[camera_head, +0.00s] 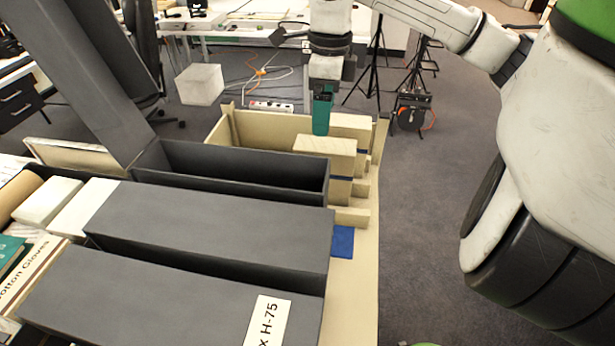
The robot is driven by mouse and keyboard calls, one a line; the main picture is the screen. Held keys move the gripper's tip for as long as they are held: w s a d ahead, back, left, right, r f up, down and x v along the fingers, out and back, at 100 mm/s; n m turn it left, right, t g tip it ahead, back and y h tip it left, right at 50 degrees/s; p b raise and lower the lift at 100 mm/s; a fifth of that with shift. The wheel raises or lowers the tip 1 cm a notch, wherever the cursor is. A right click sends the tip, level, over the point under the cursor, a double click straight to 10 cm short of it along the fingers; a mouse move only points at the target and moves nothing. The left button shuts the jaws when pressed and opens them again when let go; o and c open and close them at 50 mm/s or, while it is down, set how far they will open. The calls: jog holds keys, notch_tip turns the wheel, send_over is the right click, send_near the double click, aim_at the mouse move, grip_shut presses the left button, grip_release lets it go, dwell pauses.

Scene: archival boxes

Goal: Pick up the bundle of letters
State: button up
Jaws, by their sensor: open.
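A bundle of cream letters (325,145) with a dark blue band shows at the right end of the open grey box. It appears to be a stack of several uneven pieces, and I cannot tell where one bundle ends and another begins. My gripper (322,130) points down from above, its teal end just behind and above the top cream piece. The jaws are open, though only one teal finger shows clearly. The gap between them is hidden, and I cannot tell whether the finger touches the letters.
An open grey box (230,185) with its lid raised stands left of the letters. Closed grey boxes (210,235) fill the front. A blue piece (342,241) lies beside them. A cream tray wall (270,126) is behind. Open carpet lies to the right.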

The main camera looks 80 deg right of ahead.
aim_at(326, 144)
jog(key=shift+s+d+f, duration=0.25)
jog(key=shift+s+f, duration=0.1)
jog(key=shift+s, duration=0.05)
jog(key=shift+a+f+p, duration=0.15)
jog(key=shift+f+p, duration=1.15)
jog(key=shift+f, duration=3.8)
jog(key=shift+w+r, duration=0.1)
grip_shut()
